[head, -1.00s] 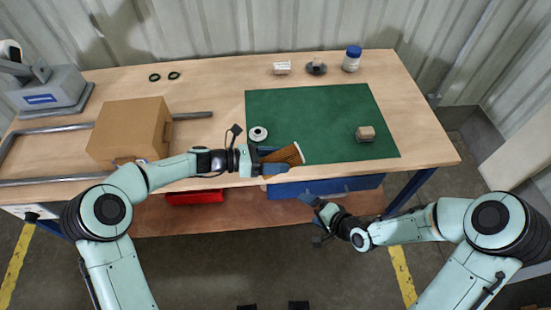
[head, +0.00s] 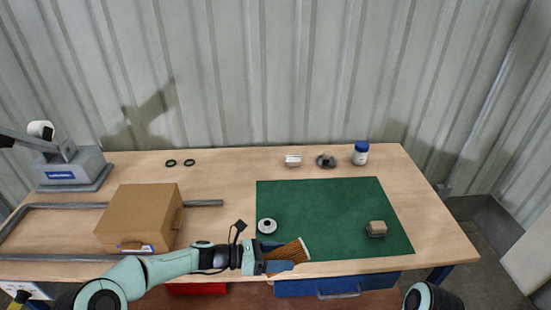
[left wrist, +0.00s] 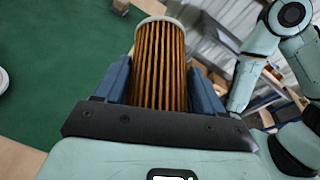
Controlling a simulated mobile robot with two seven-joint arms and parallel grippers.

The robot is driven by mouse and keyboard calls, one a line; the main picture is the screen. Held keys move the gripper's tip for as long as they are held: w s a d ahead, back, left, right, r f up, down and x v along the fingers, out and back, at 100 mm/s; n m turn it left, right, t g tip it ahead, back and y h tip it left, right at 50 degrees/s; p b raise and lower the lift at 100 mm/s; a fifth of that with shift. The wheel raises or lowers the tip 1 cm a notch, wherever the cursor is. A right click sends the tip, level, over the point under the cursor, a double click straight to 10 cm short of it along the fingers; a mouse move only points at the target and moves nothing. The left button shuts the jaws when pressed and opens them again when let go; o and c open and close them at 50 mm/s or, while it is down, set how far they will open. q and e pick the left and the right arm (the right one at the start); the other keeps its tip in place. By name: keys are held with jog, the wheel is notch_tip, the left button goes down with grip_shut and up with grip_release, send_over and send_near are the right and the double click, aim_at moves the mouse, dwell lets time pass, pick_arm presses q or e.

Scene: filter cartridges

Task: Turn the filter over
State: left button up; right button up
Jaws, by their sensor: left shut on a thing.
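The filter (head: 290,251) is a brown pleated cartridge with a pale end rim. My left gripper (head: 280,258) is shut on it at the front edge of the green mat, and the filter lies tilted, its free end pointing right. In the left wrist view the filter (left wrist: 160,65) sits between the two blue fingers of the left gripper (left wrist: 160,90), with its pale rimmed end away from the palm. Its other end is hidden by the gripper. My right gripper is out of the head view; only a part of my right arm shows at the bottom right.
The green mat (head: 330,210) carries a white round cap (head: 267,226) at left and a small tan-topped block (head: 376,229) at right. A cardboard box (head: 140,218) stands left.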

pick_arm(q)
jog(key=a+f+n+t+y, duration=0.1)
jog(key=a+f+n+t, duration=0.25)
jog(key=a, duration=0.65)
jog(key=a+f+n+t+y, duration=0.2)
jog(key=a+f+t, duration=0.15)
jog(key=a, duration=0.55)
jog(key=w+r+n+p, duration=0.2)
jog(key=w+n+p, duration=0.1)
jog(key=n, duration=0.9)
jog(key=w+r+n+p, duration=0.2)
jog(key=w+n+p, duration=0.1)
jog(key=n, duration=0.9)
jog(key=shift+w+a, duration=0.25)
jog(key=shift+w, duration=0.65)
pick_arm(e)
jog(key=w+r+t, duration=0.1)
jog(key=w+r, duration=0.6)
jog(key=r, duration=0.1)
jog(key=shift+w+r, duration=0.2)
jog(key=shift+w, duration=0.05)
